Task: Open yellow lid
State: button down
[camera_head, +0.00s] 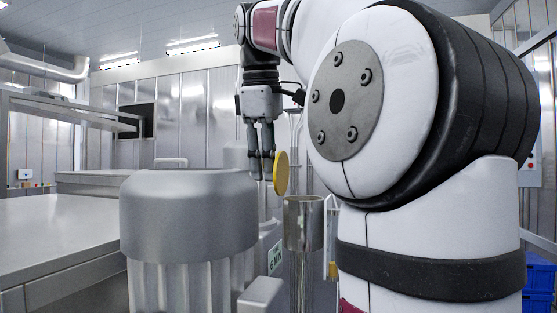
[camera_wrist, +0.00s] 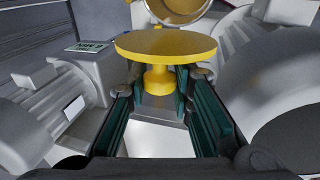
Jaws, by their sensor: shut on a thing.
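The yellow lid (camera_head: 281,173) is a round disc, seen nearly edge-on and standing almost upright in the head view. In the wrist view the lid (camera_wrist: 166,45) has a knob on its near side (camera_wrist: 158,82). My gripper (camera_head: 263,178) points down and is shut on this knob, with a finger on each side of it in the wrist view (camera_wrist: 160,88). A shiny metal cylinder (camera_head: 303,225) stands below and right of the lid, which is off its top. A round opening with a rim (camera_wrist: 178,20) shows beyond the lid in the wrist view.
A large grey ribbed motor housing (camera_head: 188,215) stands left of the cylinder, close to my gripper. A grey worktop (camera_head: 55,235) is at the left. My own arm blocks the right side of the head view. Blue crates (camera_head: 540,300) are at the lower right.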

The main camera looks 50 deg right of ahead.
jog(key=shift+w+a+g+h, duration=0.1)
jog(key=shift+w+g+h, duration=0.05)
jog(key=shift+g+h, duration=0.2)
jog(key=shift+w+a+f+g+h+p, duration=0.25)
jog(key=shift+w+f+g+p, duration=0.15)
jog(key=shift+g+p, duration=0.45)
jog(key=shift+w+f+n, duration=0.2)
jog(key=shift+n, duration=0.1)
jog(key=c, duration=1.4)
grip_release()
jog(key=shift+o, duration=0.2)
jog(key=shift+s+r+b, duration=0.1)
jog(key=shift+r+b, duration=0.1)
jog(key=shift+b, duration=0.25)
